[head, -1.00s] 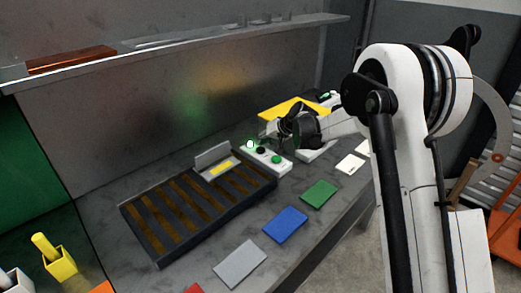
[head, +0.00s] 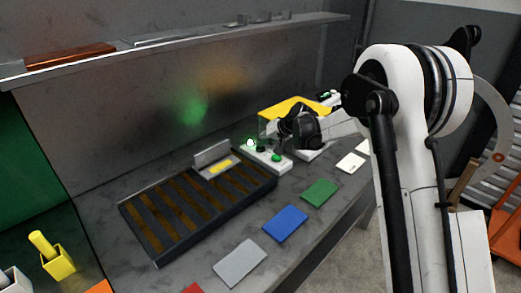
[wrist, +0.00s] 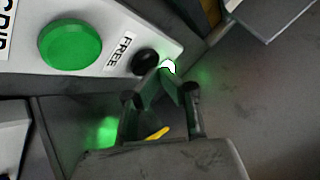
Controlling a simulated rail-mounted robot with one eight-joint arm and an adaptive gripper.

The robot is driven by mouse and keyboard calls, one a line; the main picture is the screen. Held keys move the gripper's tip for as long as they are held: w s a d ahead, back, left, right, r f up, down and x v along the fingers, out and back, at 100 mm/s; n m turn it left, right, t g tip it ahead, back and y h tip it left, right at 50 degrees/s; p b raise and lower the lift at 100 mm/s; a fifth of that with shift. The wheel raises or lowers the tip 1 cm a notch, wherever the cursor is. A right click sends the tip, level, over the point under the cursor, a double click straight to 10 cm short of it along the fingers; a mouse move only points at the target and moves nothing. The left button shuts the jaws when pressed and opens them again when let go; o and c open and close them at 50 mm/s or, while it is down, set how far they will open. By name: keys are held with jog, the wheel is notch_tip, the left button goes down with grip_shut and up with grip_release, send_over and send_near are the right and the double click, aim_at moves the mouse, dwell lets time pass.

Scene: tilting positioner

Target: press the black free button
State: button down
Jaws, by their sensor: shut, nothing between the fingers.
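The black button (wrist: 146,62) sits beside the FREE label (wrist: 121,50) on a pale control box (head: 284,167). In the head view the black button (head: 261,149) lies between a lit lamp (head: 249,141) and a green button (head: 276,158). The large green button (wrist: 70,43) is at the upper left of the wrist view. My gripper (wrist: 165,74) is shut and empty. Its fingertips appear just right of and below the black button, overlapping the glowing lamp (wrist: 168,65). I cannot tell whether they touch the box. In the head view my gripper (head: 268,129) is above the box.
A dark slatted frame (head: 200,203) with an upright grey plate (head: 211,153) stands left of the box. Blue (head: 285,223), green (head: 320,192) and grey (head: 240,263) mats lie along the bench front. A yellow panel (head: 290,108) is behind my gripper. A shelf runs above.

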aim_at(261, 148)
jog(key=shift+f+b, duration=0.4)
jog(key=shift+f, duration=0.05)
dwell(0.8)
jog(key=shift+r, duration=0.9)
jog(key=shift+r+p, duration=0.1)
jog(key=shift+p, duration=0.2)
jog(key=shift+r+p, duration=0.85)
jog(key=shift+r, duration=1.55)
